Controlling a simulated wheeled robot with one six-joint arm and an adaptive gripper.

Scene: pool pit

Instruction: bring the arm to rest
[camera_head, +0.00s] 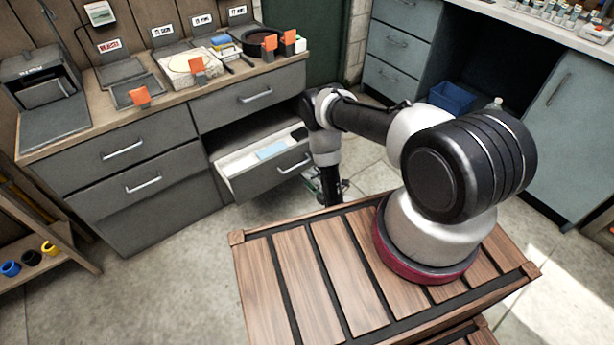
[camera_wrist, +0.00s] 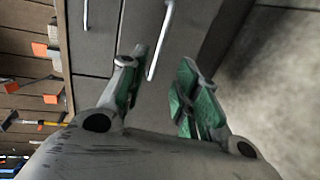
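My arm (camera_head: 365,118) reaches from the wooden-slatted platform toward the grey cabinet, with its far end bent downward. In the head view the gripper is small and partly hidden beyond the platform edge, low beside the open drawer (camera_head: 232,170). The drawer is pulled out and holds a light blue flat item (camera_head: 270,149) and a small black item (camera_head: 299,134).
The grey cabinet's worktop (camera_head: 165,95) carries trays, orange tags and a black machine (camera_head: 40,80). A blue-grey cabinet (camera_head: 560,130) stands at right, with a blue bin (camera_head: 452,97) in its open bay. Concrete floor (camera_head: 165,270) is clear at lower left.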

